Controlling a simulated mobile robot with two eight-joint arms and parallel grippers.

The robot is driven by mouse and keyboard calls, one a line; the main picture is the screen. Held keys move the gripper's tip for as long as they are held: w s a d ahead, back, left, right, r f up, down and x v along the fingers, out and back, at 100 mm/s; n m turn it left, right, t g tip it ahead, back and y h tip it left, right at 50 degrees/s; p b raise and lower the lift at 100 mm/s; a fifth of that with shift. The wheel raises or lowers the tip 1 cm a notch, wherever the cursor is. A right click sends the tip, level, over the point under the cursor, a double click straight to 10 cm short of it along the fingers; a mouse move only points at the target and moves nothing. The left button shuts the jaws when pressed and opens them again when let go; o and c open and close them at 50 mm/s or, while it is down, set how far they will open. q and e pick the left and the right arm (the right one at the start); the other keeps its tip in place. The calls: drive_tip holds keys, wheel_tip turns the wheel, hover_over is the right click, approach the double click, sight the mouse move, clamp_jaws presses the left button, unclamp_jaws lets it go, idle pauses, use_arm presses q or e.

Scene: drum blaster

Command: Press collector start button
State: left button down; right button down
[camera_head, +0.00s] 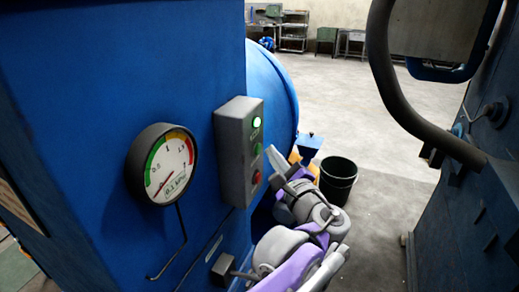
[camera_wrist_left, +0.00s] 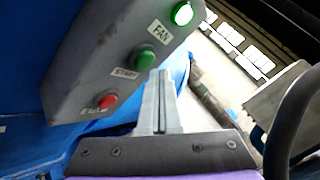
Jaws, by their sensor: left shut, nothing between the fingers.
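A grey control box (camera_head: 236,150) is mounted on the blue collector housing. It has a lit green lamp (camera_head: 257,122), a green button (camera_head: 257,149) and a red button (camera_head: 256,178), top to bottom. In the left wrist view the lamp (camera_wrist_left: 183,14) sits by a label FAN, and the green start button (camera_wrist_left: 145,60) by a label START. The red button (camera_wrist_left: 106,101) has a label I cannot read fully. My left gripper (camera_head: 270,151) is shut and empty, its tips close beside the green button; I cannot tell if they touch. The tips also show in the left wrist view (camera_wrist_left: 160,74).
A round pressure gauge (camera_head: 168,165) is on the housing left of the box. A black bucket (camera_head: 338,180) stands on the floor beyond my arm. A dark machine with a thick hose (camera_head: 385,75) is at the right. Open floor lies between.

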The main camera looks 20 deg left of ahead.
use_arm(q)
drive_tip(key=d, duration=0.5)
drive_tip(key=shift+s, duration=0.1)
idle(0.9)
